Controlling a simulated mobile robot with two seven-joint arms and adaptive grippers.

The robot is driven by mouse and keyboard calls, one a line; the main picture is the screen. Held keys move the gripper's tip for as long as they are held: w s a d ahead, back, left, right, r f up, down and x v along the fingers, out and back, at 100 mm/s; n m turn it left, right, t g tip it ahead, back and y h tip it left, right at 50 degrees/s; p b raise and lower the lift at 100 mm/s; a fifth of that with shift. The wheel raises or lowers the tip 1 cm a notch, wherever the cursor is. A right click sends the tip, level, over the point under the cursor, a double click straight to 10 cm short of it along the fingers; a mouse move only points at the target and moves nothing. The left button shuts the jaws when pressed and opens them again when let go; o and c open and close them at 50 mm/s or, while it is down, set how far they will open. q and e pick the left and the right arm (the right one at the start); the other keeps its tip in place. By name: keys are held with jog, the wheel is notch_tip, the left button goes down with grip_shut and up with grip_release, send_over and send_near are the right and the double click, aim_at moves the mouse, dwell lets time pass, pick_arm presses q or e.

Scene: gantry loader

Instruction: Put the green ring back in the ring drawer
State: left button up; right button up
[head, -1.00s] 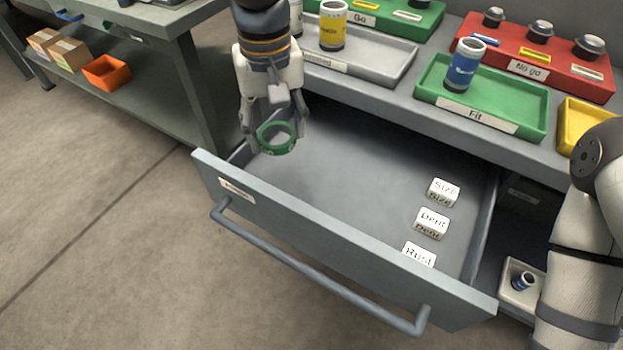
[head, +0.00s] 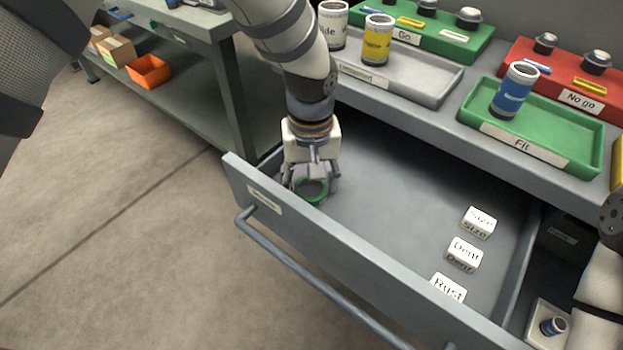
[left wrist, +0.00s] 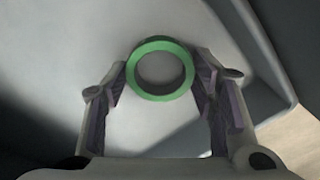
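The green ring (head: 314,197) is low inside the open drawer (head: 395,185), near its left end and close behind the front panel. My left gripper (head: 311,188) points down into the drawer with its fingers on either side of the ring. In the left wrist view the green ring (left wrist: 131,82) sits between the fingertips (left wrist: 159,72), which appear to touch its outer sides. I cannot tell if the ring rests on the drawer floor. The front panel has a label too small to read. My right gripper is not in view.
White blocks marked Size (head: 479,222), Dent (head: 464,254) and Rust (head: 448,288) lie at the drawer's right. The drawer handle (head: 300,272) projects in front. Above are a grey tray (head: 425,85) and a green Fit tray (head: 560,133). The drawer's middle is clear.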

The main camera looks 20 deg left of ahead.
aim_at(311, 194)
pick_arm(q)
jog(key=o, duration=0.4)
notch_tip(311, 194, up, 12)
jog(key=p, duration=0.1)
jog(key=shift+r, duration=0.2)
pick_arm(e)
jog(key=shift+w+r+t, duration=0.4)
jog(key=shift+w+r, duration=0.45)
